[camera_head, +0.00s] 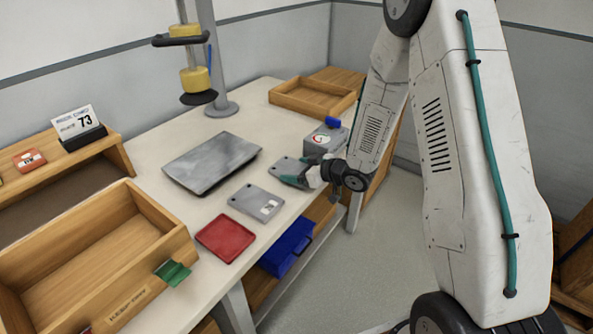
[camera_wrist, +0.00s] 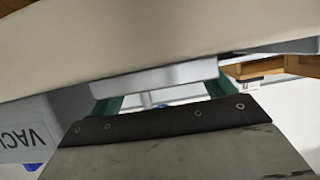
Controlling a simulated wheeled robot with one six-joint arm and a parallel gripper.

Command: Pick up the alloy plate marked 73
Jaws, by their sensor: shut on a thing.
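My gripper (camera_head: 300,180) is at the right front edge of the table, its teal fingers shut on a grey alloy plate (camera_head: 285,166). In the wrist view the teal fingers (camera_wrist: 158,92) stand on either side of this plate (camera_wrist: 155,79), seen edge-on close to the pale tabletop. I cannot tell whether it touches the table. No mark on it can be read. A second grey plate (camera_head: 247,196) with a small white label lies on the table to the left; its label is too small to read.
A dark flat slab (camera_head: 212,160) and a red tray (camera_head: 226,237) lie on the table. A grey box with a dial (camera_head: 325,138) stands just behind my gripper. Wooden trays are at left (camera_head: 150,210) and back right (camera_head: 300,103). A blue bin (camera_head: 287,247) hangs below the front edge.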

